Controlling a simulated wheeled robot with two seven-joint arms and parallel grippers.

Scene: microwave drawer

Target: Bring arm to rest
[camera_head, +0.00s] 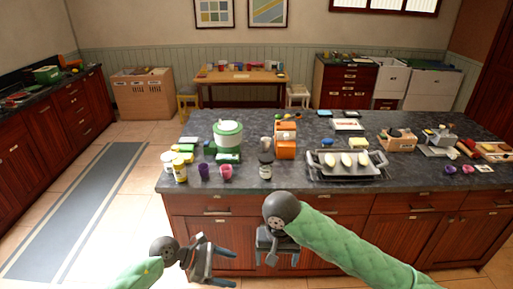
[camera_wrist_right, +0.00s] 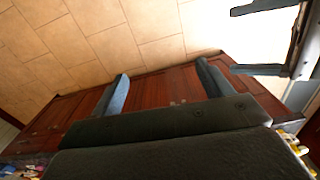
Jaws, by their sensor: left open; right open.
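My left gripper (camera_head: 233,268) is low in front of the island cabinet, at the bottom centre of the head view. Its two dark fingers are spread, point to the right and hold nothing. My right gripper (camera_head: 281,263) is just to its right, with its fingers pointing down, open and empty. In the right wrist view, the right fingers (camera_wrist_right: 162,70) stand apart with only floor and cabinet between them. The left gripper (camera_wrist_right: 238,40) also shows at that view's upper right. The two grippers are close together; the head view shows a gap.
The kitchen island (camera_head: 400,204) with dark red cabinets is right in front of both grippers. Its top holds a green and white pot (camera_head: 228,135), an orange box (camera_head: 286,146), a grey tray (camera_head: 345,174) and several small items. The tiled floor (camera_head: 125,215) at left is free.

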